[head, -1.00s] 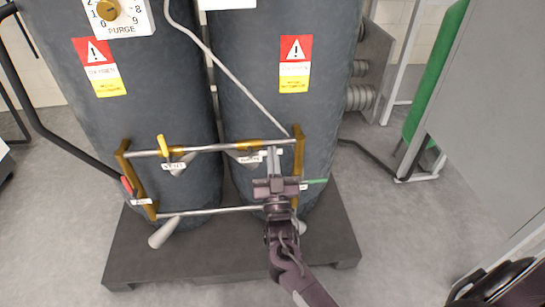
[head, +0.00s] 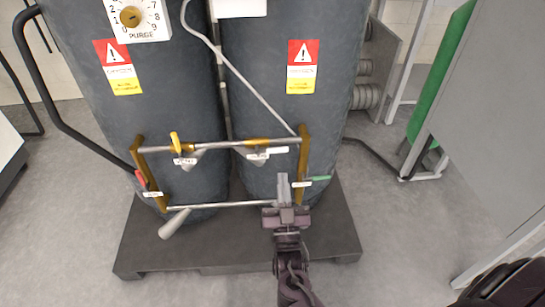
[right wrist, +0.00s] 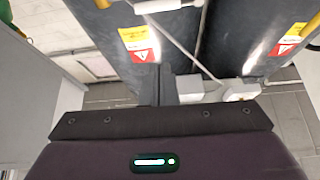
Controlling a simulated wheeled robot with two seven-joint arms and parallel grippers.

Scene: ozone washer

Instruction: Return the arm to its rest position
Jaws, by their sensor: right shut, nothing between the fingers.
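My right gripper (head: 284,188) is in front of the right-hand dark tank (head: 285,100), near the lower right of the pipe frame. Its fingers point up in the head view and are shut with nothing between them. The fingers also show at the top of the palm in the right wrist view (right wrist: 160,85). Whether it touches the lower pipe cannot be told from the picture. My left gripper is in neither view.
Two dark tanks stand on a dark pallet (head: 230,255). The pipe frame (head: 220,147) carries a yellow handle (head: 175,143), a red handle (head: 140,178) and a green handle (head: 320,178). A grey cabinet (head: 490,120) stands at right. The floor between is clear.

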